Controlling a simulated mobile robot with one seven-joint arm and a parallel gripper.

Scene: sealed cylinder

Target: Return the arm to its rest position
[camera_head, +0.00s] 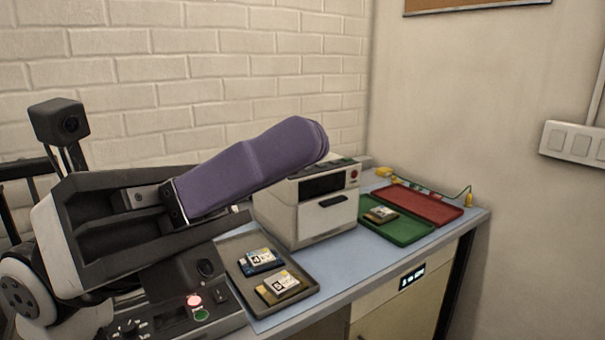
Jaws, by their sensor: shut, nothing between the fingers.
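My gripper (314,141) has long purple fingers. They are pressed together with nothing between them, and they point right and slightly up. The fingertips show in front of the upper part of a white boxy device (322,222) and hide part of its top. I cannot tell how far the fingers are from it. The gripper's dark body and a pale wrist joint fill the left side of the picture. The rest of my arm is out of view.
A grey tray (245,290) holds two labelled modules (262,260). A green tray (410,236) holds another module (380,214), beside a red tray (430,205). The blue worktop (365,263) has clear room in front of the device.

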